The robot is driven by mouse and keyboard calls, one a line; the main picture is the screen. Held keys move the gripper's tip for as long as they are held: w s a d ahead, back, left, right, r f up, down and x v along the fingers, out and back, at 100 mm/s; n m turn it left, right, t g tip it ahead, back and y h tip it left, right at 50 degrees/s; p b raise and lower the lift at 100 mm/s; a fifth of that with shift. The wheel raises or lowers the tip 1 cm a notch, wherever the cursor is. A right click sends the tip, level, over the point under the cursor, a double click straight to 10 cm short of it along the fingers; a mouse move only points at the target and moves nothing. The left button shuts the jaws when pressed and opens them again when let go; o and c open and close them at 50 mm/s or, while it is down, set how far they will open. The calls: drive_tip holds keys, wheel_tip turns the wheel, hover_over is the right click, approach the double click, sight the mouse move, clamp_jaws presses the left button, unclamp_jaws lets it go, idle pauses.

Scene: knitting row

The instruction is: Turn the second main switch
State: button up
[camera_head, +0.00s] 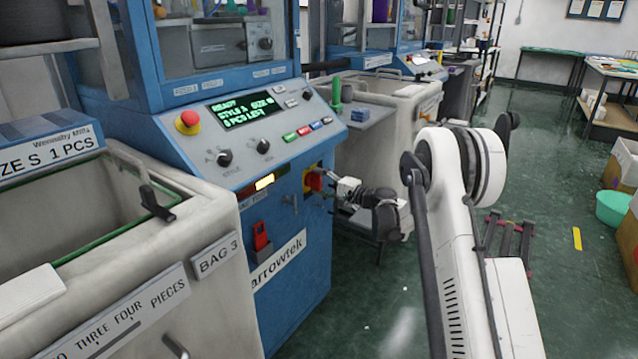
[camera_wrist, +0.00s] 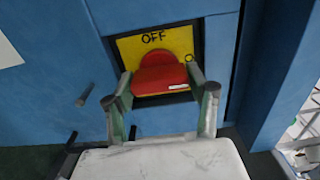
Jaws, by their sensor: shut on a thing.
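The main switch is a red knob (camera_wrist: 158,75) on a yellow plate (camera_wrist: 130,48) in the wrist view. The plate reads OFF at its top; another letter, like an O, shows at its right side, partly hidden. A small white mark is on the knob's lower right. In the head view the red knob (camera_head: 314,181) is on the right part of the blue machine's front (camera_head: 300,262). My gripper (camera_wrist: 160,96) is shut on the knob, one finger at each side; it also shows in the head view (camera_head: 326,184).
The sloped panel has a lit green display (camera_head: 245,111) reading READY and a red emergency button (camera_head: 188,121). A yellow light (camera_head: 265,182) glows below it. A red lever (camera_head: 261,236) is lower left of the switch. A cream bin (camera_head: 200,270) stands left; open floor (camera_head: 545,300) lies right.

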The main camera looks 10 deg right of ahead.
drive_tip(key=o, duration=1.1)
drive_tip(key=shift+o, duration=0.2)
drive_tip(key=v, duration=1.2)
drive_tip(key=shift+s+a+r, duration=0.1)
drive_tip(key=shift+a, duration=0.05)
